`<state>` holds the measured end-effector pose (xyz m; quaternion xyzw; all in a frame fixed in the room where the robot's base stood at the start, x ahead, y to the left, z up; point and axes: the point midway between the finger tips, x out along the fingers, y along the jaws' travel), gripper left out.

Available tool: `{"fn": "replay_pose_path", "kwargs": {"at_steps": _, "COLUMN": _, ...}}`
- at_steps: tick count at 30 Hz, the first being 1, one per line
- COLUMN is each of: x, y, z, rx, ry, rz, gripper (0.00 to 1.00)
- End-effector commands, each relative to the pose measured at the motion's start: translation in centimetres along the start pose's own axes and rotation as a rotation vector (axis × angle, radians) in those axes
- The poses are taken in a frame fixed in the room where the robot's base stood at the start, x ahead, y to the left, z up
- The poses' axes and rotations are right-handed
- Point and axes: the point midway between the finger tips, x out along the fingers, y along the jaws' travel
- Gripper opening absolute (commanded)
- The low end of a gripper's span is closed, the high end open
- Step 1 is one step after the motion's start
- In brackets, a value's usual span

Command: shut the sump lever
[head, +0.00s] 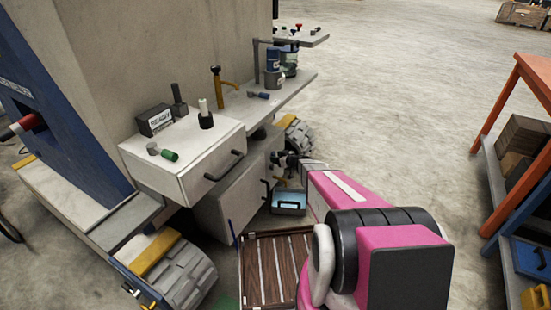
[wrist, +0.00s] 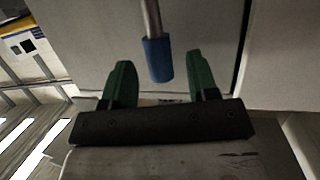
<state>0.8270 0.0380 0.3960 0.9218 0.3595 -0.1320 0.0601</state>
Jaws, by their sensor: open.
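A metal lever with a blue grip (wrist: 157,60) shows in the wrist view, its rod running up out of the frame. It appears to be the sump lever; no label on it shows. My gripper (wrist: 161,84) is open, with one green finger on each side of the grip's lower end. I see no finger touching the grip, and its depth between the fingers is hard to judge. In the head view my gripper (head: 281,158) is small, beside the grey cabinet (head: 232,200); I cannot make out the blue grip there.
A white drawer unit (head: 185,165) with a black handle juts out above the cabinet. A wooden slatted crate (head: 275,265) and a small blue-edged tray (head: 288,203) sit low beside my arm. An orange-framed shelf (head: 505,150) stands at the right. Open floor (head: 400,110) lies between.

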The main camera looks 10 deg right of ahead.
Motion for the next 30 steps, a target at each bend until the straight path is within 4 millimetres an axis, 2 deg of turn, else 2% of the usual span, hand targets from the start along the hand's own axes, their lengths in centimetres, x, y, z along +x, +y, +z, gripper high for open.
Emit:
{"fn": "replay_pose_path", "kwargs": {"at_steps": 1, "x": -1.1, "y": -0.1, "z": -0.1, "rx": 0.001, "ry": 0.000, "rz": 0.002, "gripper": 0.54}}
{"fn": "replay_pose_path", "kwargs": {"at_steps": 9, "x": -6.2, "y": -0.2, "z": -0.1, "rx": 0.000, "ry": 0.000, "rz": 0.001, "gripper": 0.54}}
{"fn": "replay_pose_path", "kwargs": {"at_steps": 15, "x": -8.7, "y": -0.2, "z": -0.1, "rx": -0.001, "ry": 0.000, "rz": 0.000, "gripper": 0.54}}
{"fn": "replay_pose_path", "kwargs": {"at_steps": 20, "x": -9.4, "y": -0.1, "z": 0.0, "rx": -0.001, "ry": 0.000, "rz": -0.001, "gripper": 0.54}}
{"fn": "replay_pose_path", "kwargs": {"at_steps": 30, "x": -9.4, "y": -0.1, "z": 0.0, "rx": -0.001, "ry": 0.000, "rz": -0.001, "gripper": 0.54}}
